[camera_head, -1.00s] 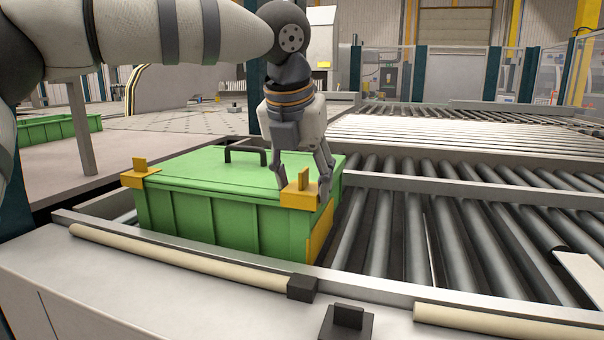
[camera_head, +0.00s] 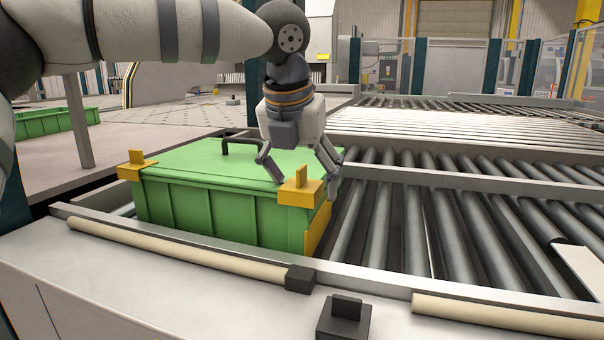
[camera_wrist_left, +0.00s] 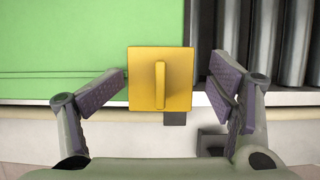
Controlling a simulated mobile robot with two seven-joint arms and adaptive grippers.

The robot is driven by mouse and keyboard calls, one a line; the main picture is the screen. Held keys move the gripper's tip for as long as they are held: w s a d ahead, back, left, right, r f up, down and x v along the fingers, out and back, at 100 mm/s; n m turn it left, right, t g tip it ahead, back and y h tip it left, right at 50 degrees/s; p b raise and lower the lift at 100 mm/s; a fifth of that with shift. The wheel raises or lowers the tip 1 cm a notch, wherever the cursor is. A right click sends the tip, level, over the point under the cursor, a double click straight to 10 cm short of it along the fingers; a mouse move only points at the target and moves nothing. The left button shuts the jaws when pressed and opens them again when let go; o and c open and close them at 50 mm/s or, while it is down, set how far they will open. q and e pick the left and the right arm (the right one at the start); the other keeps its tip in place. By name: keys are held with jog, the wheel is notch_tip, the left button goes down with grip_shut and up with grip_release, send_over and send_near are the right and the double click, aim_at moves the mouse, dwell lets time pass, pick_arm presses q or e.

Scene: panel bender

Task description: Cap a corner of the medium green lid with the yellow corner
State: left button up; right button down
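The green lid (camera_head: 205,160) lies on a green box (camera_head: 190,212) on the roller conveyor. A yellow corner (camera_head: 301,192) with an upright tab sits on the lid's near right corner. Another yellow corner (camera_head: 138,168) sits on its near left corner. My left gripper (camera_head: 306,190) is open, its fingers spread on both sides of the right yellow corner. In the left wrist view the same yellow corner (camera_wrist_left: 160,80) lies between the open fingers, with a gap on each side. My right gripper does not show.
A black handle (camera_head: 243,146) stands on the lid. A yellow piece (camera_head: 317,230) runs down the box's near right edge. Bare rollers (camera_head: 450,230) lie to the right. A pale padded rail (camera_head: 180,250) and a black block (camera_head: 344,318) are in front.

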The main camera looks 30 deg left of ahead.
pick_arm(q)
jog(key=shift+r, duration=0.2)
jog(key=shift+s+r, duration=0.1)
jog(key=shift+r, duration=0.1)
jog(key=v, duration=1.1)
jog(key=shift+s+r, duration=0.2)
jog(key=shift+s, duration=0.05)
